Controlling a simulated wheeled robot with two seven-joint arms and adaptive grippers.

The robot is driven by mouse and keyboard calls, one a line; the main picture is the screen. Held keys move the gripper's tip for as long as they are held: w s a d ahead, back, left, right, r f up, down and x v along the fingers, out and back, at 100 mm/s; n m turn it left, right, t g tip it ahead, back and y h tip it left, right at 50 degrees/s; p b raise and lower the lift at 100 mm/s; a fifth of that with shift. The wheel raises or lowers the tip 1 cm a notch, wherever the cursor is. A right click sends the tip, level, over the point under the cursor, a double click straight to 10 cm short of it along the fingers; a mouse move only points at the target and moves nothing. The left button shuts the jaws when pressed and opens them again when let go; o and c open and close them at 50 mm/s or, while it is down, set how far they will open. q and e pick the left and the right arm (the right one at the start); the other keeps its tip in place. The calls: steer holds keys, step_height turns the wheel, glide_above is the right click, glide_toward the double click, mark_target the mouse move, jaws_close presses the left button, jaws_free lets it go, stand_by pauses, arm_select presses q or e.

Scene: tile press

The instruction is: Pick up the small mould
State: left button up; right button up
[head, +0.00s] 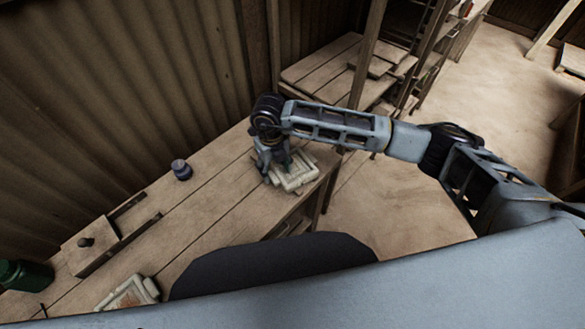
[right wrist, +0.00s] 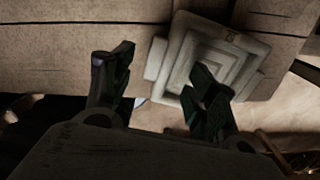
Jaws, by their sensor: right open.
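A pale square mould (head: 298,172) with stepped, nested squares lies on the wooden bench, close to its right end. The right wrist view shows the mould (right wrist: 222,52) beyond my fingers, with a small tab on its left side. My right gripper (head: 273,172) points down at the mould's left side in the head view. In the right wrist view the gripper (right wrist: 162,72) is open with nothing between its fingers. Its right finger covers part of the mould, and its left finger is left of it. Whether a finger touches the mould is unclear. My left gripper is out of view.
A patterned tile in a pale frame (head: 128,294) lies at the bench's near left. A wooden press-like board with a knob (head: 88,245), a green jar (head: 24,274) and a small dark blue pot (head: 181,170) stand on the bench. Bare bench lies between them and the mould.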

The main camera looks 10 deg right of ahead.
mark_target(275, 175)
steer(key=shift+w+f, duration=0.1)
steer(key=shift+f, duration=1.55)
steer(key=shift+c, duration=0.2)
jaws_close()
